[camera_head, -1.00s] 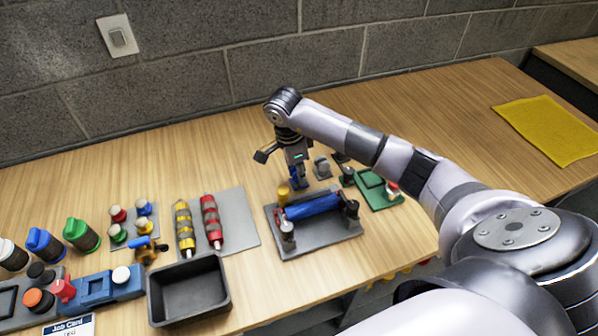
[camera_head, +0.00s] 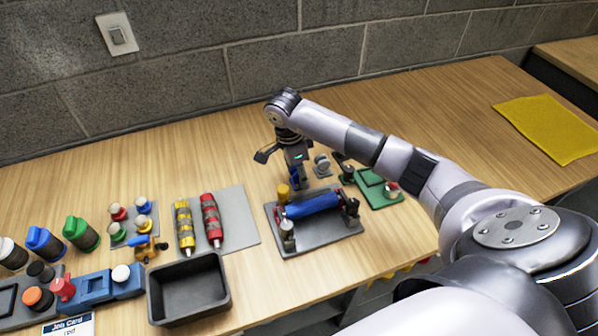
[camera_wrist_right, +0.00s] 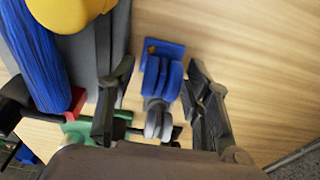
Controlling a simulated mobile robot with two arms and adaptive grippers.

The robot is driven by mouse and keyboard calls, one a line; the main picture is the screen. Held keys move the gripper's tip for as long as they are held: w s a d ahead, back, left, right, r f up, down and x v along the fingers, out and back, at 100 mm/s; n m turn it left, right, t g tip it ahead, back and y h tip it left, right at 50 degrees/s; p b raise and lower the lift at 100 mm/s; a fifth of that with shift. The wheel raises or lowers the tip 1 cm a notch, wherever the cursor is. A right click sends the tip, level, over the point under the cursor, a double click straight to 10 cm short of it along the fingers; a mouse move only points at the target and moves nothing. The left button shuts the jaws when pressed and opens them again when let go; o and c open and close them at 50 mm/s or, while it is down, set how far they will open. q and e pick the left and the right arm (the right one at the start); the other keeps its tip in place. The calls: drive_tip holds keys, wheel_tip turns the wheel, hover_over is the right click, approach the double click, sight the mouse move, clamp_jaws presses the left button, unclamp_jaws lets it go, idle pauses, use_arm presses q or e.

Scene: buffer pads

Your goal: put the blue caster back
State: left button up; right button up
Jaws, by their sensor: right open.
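The blue caster (camera_head: 296,181) stands on the table just behind the grey plate that holds a blue roller. It also shows in the right wrist view (camera_wrist_right: 163,75), between my right gripper's fingers, with its flat blue plate toward the top. My right gripper (camera_wrist_right: 158,72) is open around it; visible gaps remain on both sides. In the head view my right gripper (camera_head: 292,166) points down over the caster and partly hides it. A grey caster (camera_head: 322,166) stands close by on the right. My left gripper is out of view.
The roller plate (camera_head: 322,236) with a yellow-topped part (camera_head: 283,193) is close in front. A green plate (camera_head: 379,199) lies to the right. Small coloured knobs (camera_head: 118,213), red and yellow rollers and a black bin (camera_head: 189,316) are left. The table behind is clear.

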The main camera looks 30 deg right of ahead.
sight(293, 171)
drive_tip(key=shift+r, duration=0.3)
drive_tip(key=r, duration=0.3)
drive_tip(key=a+r, duration=0.1)
drive_tip(key=r, duration=0.3)
drive_tip(key=r+b, duration=0.1)
drive_tip(key=r, duration=0.2)
drive_tip(key=shift+w+a+r, duration=0.25)
drive_tip(key=shift+a+r, duration=0.15)
drive_tip(key=shift+r, duration=0.4)
